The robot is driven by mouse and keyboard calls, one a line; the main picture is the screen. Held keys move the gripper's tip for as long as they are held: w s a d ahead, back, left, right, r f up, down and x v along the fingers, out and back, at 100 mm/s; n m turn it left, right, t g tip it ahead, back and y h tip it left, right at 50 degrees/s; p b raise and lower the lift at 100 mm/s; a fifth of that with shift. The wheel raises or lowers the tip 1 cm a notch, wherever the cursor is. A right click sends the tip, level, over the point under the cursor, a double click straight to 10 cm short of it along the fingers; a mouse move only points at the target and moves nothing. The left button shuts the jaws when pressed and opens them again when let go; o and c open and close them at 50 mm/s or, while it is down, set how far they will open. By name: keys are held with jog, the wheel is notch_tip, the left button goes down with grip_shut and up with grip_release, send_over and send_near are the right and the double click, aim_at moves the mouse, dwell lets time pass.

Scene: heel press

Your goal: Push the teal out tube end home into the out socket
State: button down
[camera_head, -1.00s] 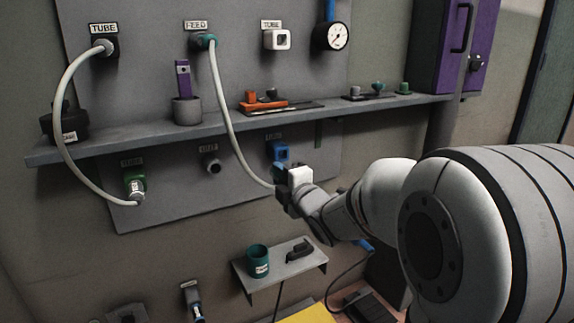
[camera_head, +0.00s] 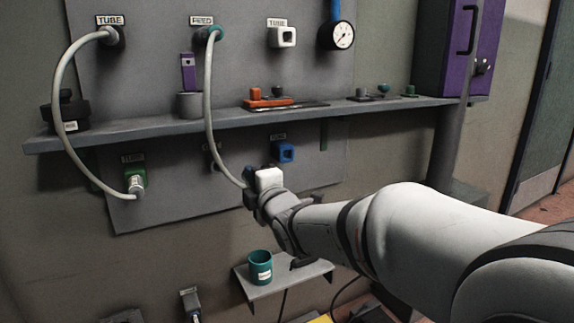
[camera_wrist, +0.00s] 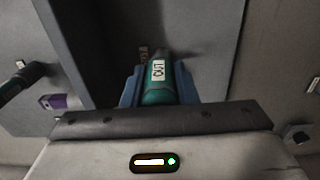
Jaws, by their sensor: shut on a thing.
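The teal tube end (camera_wrist: 158,88), with a white OUT label, is between the blue finger pads of my gripper (camera_wrist: 158,92) in the wrist view. In the head view my gripper (camera_head: 250,186) is shut at the lower end of the pale tube (camera_head: 208,110), which hangs from the teal FEED fitting; the teal end itself is hidden there. The out socket's label (camera_head: 211,148) shows on the lower panel, left of and above my gripper. The tube crosses in front of this socket and mostly hides it. I cannot tell whether the end touches the socket.
A green socket (camera_head: 135,181) with another tube plugged in is to the left. An empty blue socket (camera_head: 285,153) is to the right. The grey shelf (camera_head: 215,122) juts out above. A teal mug (camera_head: 260,267) stands on a small shelf below.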

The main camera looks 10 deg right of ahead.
jog(key=a, duration=0.1)
jog(key=s+a, duration=0.1)
jog(key=a, duration=0.2)
jog(key=shift+s+a, duration=0.2)
jog(key=shift+s, duration=0.05)
dwell(0.3)
jog(key=shift+x, duration=2.5)
jog(key=shift+x, duration=1.45)
jog(key=c, duration=1.1)
grip_release()
jog(key=shift+o, duration=0.2)
